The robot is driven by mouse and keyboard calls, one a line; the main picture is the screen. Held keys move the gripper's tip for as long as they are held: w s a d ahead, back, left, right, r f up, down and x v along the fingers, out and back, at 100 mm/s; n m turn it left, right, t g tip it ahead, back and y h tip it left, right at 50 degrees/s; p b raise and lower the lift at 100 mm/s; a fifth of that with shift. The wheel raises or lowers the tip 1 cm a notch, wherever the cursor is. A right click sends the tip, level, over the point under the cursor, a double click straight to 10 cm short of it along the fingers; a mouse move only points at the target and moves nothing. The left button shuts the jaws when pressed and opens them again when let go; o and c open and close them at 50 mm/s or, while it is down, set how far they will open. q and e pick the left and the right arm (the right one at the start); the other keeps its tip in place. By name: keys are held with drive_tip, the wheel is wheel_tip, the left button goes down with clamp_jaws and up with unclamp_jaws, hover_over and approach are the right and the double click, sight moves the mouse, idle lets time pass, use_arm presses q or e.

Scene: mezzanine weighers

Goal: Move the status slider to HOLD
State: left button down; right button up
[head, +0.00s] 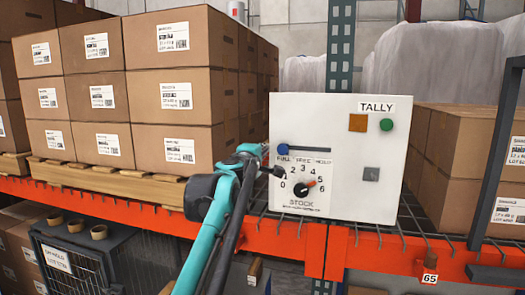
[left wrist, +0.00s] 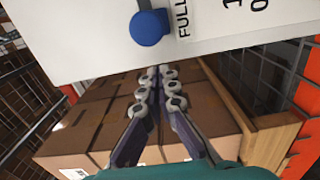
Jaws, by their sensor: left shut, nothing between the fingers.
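The white TALLY panel (head: 345,235) stands upright on the orange rack shelf. Its status slider has a blue knob (head: 282,149) at the left end of a dark horizontal slot (head: 310,150), above the word FULL. The other slider labels are too small to read surely. In the left wrist view the blue knob (left wrist: 150,27) is just beyond my fingertips, beside FULL. My left gripper (head: 264,150) is at the panel's left edge, close to the knob. In the left wrist view my left gripper (left wrist: 156,75) is shut and empty, apart from the knob. My right gripper is not in view.
Stacked cartons (head: 95,75) on a pallet stand left, and more cartons (head: 450,160) stand right. An orange beam (head: 270,237) runs below.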

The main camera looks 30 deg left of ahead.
use_arm(q)
drive_tip(key=shift+w+a, duration=0.15)
drive_tip(key=shift+w, duration=0.45)
drive_tip(key=shift+w, duration=0.1)
